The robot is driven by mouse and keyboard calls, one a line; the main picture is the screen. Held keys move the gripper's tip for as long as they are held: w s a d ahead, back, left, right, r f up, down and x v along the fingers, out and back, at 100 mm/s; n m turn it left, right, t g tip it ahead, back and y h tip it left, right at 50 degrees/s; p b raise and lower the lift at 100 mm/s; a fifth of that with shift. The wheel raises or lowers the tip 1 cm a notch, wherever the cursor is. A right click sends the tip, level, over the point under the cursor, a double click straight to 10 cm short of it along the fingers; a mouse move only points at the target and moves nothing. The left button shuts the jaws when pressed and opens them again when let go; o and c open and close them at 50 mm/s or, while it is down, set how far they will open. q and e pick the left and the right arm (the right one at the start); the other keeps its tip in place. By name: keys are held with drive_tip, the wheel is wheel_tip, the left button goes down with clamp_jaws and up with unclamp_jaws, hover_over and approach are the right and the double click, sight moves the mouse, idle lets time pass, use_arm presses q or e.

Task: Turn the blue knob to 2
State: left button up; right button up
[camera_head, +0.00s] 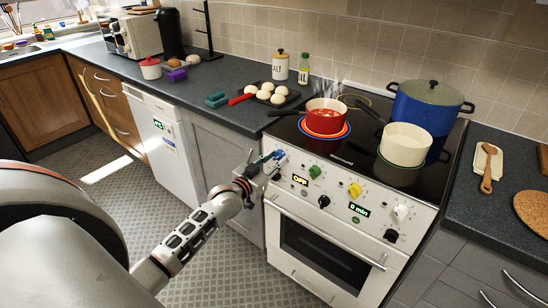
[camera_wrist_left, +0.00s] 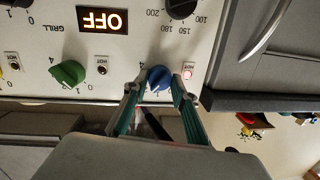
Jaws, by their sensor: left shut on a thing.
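The blue knob (camera_wrist_left: 158,78) is on the stove's front panel (camera_head: 330,185), at its left end. My left gripper (camera_head: 270,160) reaches it from the left in the head view. In the left wrist view, which shows the panel upside down, the gripper's two fingers (camera_wrist_left: 158,88) are closed on the knob's sides. A "4" is printed beside the knob; I cannot read its pointer, and the fingers hide part of its scale. A small red HOT light (camera_wrist_left: 187,74) glows next to it. My right gripper is not in view.
A green knob (camera_head: 315,171) is beside the OFF display (camera_head: 300,179), with a yellow knob (camera_head: 354,190) further right. A red pot (camera_head: 323,115) steams above. A white pot (camera_head: 405,144) and a blue pot (camera_head: 428,105) stand on the hob. The oven handle (camera_head: 325,235) runs below.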

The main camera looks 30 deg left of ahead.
use_arm(q)
drive_tip(key=shift+f, duration=0.1)
idle(0.3)
drive_tip(key=o, duration=1.1)
drive_tip(key=s, duration=1.2)
drive_tip(key=shift+r, duration=0.45)
drive_tip(key=s+d+f+m+g+h, duration=0.2)
drive_tip(key=s+d+f+g, duration=0.4)
drive_tip(key=s+d+f, duration=1.5)
drive_tip(key=shift+s+d+f+m+g+h, duration=0.15)
drive_tip(key=shift+s+d+m+g+h, duration=0.25)
drive_tip(key=shift+d, duration=0.5)
